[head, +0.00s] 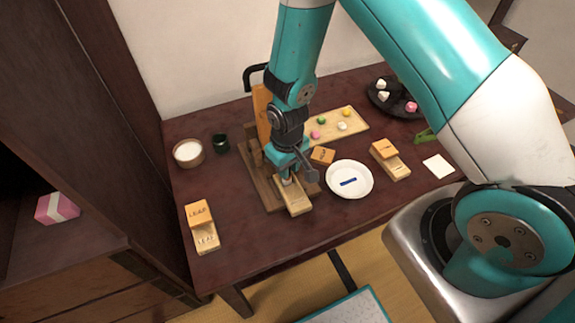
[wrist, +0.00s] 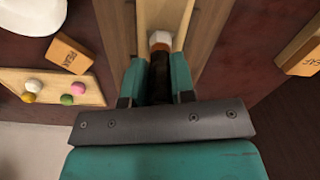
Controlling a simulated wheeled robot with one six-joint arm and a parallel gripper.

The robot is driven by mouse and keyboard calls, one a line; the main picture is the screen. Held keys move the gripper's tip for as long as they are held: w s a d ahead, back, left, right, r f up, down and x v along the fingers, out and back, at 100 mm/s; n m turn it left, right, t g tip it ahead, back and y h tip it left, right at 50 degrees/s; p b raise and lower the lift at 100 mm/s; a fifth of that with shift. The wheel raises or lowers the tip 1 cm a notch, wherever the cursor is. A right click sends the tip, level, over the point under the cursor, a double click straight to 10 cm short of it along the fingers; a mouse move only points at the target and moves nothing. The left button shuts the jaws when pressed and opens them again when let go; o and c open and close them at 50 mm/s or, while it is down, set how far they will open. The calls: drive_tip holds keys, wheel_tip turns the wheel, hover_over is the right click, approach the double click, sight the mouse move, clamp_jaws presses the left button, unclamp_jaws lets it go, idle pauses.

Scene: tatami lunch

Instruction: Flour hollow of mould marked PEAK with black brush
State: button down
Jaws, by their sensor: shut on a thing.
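My gripper (head: 287,170) is shut on the black brush and points down over the wooden board on the table. In the wrist view the brush's black handle (wrist: 160,78) is between the jaws (wrist: 160,95), with a copper band and pale tip beyond them. The tip is over a light wooden mould (head: 298,206), which also shows in the wrist view (wrist: 165,12). I cannot tell whether the tip touches the mould; its hollow is hidden. A small wooden block marked PEAK (wrist: 68,55) lies apart, beside the board; it also shows in the head view (head: 322,155).
A bowl of white powder (head: 188,153) and a dark green cup (head: 220,143) stand at left. The LEAF mould (head: 206,238) is front left. A white dish (head: 349,181) with a blue item, another mould (head: 396,168) and a sweets tray (head: 350,122) are to the right.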

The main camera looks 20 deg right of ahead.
drive_tip(key=shift+s, duration=0.3)
drive_tip(key=shift+w+d, duration=0.2)
drive_tip(key=shift+a, duration=0.4)
drive_tip(key=shift+w+d, duration=0.2)
drive_tip(key=shift+s, duration=0.4)
drive_tip(key=shift+w, duration=0.2)
idle(0.4)
drive_tip(key=shift+r, duration=0.1)
drive_tip(key=shift+r+p, duration=3.35)
drive_tip(key=shift+r, duration=0.65)
